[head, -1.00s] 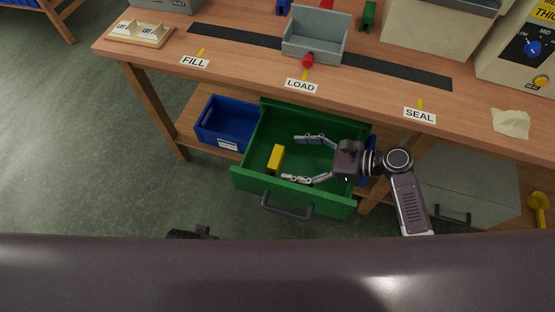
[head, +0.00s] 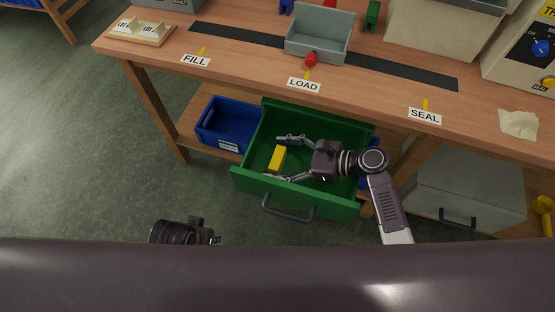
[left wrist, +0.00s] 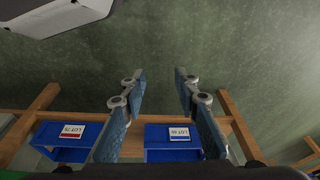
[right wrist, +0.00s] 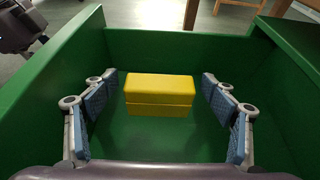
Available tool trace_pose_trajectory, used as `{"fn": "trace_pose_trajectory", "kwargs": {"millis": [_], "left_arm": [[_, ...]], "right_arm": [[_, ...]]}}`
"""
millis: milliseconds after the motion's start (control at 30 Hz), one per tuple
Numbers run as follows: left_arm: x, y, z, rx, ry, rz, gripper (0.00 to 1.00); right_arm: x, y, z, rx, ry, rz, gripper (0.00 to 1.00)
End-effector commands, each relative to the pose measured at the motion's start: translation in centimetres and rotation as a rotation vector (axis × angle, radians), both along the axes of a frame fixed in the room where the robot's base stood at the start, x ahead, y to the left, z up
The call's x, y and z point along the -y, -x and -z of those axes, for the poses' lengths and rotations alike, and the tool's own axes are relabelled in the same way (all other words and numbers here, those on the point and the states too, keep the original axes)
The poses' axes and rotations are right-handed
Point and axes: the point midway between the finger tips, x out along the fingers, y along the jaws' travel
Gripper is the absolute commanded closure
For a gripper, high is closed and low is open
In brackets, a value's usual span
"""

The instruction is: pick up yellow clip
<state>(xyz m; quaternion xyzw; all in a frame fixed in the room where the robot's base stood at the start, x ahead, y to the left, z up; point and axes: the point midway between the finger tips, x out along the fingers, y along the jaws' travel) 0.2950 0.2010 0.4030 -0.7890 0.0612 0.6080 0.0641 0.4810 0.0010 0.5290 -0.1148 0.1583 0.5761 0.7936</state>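The yellow clip (head: 277,158) is a small block lying in the open green drawer (head: 312,204), toward its left side. My right gripper (head: 277,158) is open inside the drawer, with its fingers reaching left to either side of the clip. In the right wrist view the yellow clip (right wrist: 160,94) is centred ahead between the open fingertips (right wrist: 162,92), with gaps on both sides, not gripped. My left gripper (left wrist: 157,78) is open and empty in the left wrist view, away from the drawer; only part of that arm shows in the head view.
The drawer's green walls stand close around my right gripper. A blue bin (head: 226,124) sits on the shelf left of the drawer. The workbench top (head: 240,77) overhangs the drawer's back and holds a grey tray (head: 317,48) and a red knob (head: 311,60).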

Motion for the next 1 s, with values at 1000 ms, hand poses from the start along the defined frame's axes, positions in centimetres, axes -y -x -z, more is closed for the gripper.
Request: {"fn": "trace_pose_trajectory", "kwargs": {"millis": [1000], "left_arm": [[0.0,0.5,3.4,-0.020,-0.001,0.003,0.71]], "right_arm": [[0.0,0.0,-2.8,0.002,0.000,-0.001,0.56]]}}
